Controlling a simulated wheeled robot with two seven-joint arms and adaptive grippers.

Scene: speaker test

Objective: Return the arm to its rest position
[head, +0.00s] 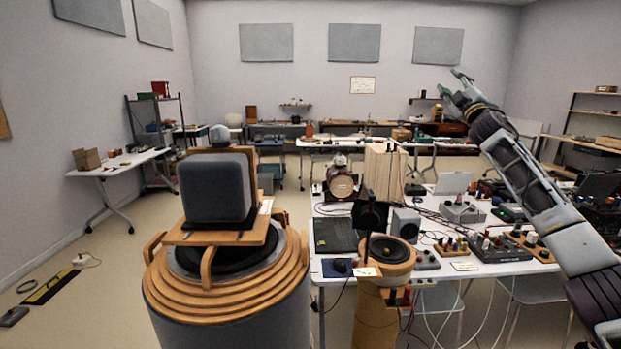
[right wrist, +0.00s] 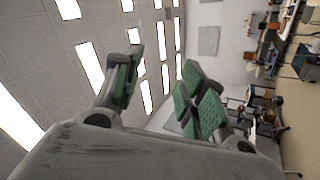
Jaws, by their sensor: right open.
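My right arm rises from the lower right of the head view. Its gripper (head: 456,92) is held high, above the level of the tables and in front of the back wall. In the right wrist view the gripper (right wrist: 158,92) shows two green-padded fingers spread apart, with nothing between them. Behind the fingers are ceiling lights and a wall. The right gripper touches nothing that I can see. My left gripper is not in view.
A grey speaker (head: 215,188) sits on a wooden stand atop a large round cabinet (head: 228,300) at front left. A white table (head: 330,268) crowded with a laptop (head: 336,235), a small speaker (head: 406,223) and electronics stands at centre right. Open floor (head: 110,290) lies at left.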

